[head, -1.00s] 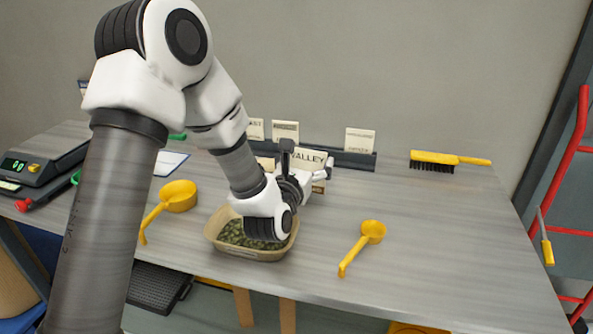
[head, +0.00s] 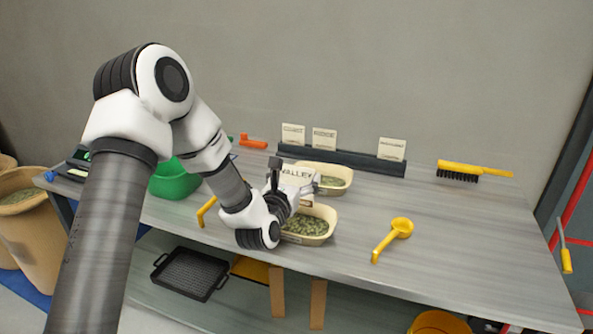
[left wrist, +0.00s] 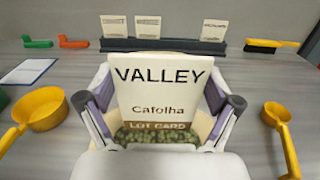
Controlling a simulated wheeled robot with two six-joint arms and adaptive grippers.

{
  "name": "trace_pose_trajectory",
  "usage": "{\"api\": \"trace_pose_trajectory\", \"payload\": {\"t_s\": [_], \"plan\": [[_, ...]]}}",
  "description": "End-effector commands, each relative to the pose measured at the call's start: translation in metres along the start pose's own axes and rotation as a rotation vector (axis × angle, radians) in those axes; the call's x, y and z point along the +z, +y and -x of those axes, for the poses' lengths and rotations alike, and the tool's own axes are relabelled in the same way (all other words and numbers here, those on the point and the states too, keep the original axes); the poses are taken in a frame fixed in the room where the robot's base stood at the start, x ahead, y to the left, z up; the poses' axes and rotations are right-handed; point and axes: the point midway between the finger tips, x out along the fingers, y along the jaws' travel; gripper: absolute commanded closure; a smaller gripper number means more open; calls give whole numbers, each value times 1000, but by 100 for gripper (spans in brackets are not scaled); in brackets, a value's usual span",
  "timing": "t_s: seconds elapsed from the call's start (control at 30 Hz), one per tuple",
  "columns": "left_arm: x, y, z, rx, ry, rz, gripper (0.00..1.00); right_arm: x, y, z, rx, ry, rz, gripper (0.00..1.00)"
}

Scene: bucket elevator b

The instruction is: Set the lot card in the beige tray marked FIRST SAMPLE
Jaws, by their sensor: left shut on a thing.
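My left gripper (head: 293,190) is shut on the cream lot card (head: 296,173), which reads VALLEY. In the left wrist view the card (left wrist: 157,85) stands upright between the fingers and also reads Cafolha and LOT CARD. A near beige tray (head: 325,238) with green beans is just below and in front of the gripper, its left part hidden by my wrist. A far beige tray (head: 346,190), also with green contents, is behind the card, partly covered. I cannot read FIRST SAMPLE on either tray. My right gripper is not in view.
A dark rack (head: 350,160) with several cream cards stands at the back. A yellow scoop (head: 400,228) lies to the right, and a yellow brush (head: 470,170) lies behind it. A green container (head: 175,180) is left, behind my arm.

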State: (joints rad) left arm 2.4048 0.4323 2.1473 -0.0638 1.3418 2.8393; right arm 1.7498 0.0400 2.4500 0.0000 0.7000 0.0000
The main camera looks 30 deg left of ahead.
Motion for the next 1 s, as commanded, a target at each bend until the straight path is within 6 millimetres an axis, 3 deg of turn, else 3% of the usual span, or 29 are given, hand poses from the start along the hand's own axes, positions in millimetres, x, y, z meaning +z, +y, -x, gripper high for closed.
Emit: {"api": "trace_pose_trajectory", "payload": {"t_s": [0.03,0.3,0.73,0.77,0.8,1.0], "plan": [[-12,0,0,0,1,-1,34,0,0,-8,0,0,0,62],[-47,0,0,0,2,-1,34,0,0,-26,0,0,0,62],[-56,0,0,0,-1,0,34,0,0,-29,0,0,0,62],[-56,0,0,0,0,0,6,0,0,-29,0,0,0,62],[-56,0,0,0,0,0,0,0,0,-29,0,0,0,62],[-56,0,0,0,0,0,0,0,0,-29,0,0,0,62]]}}
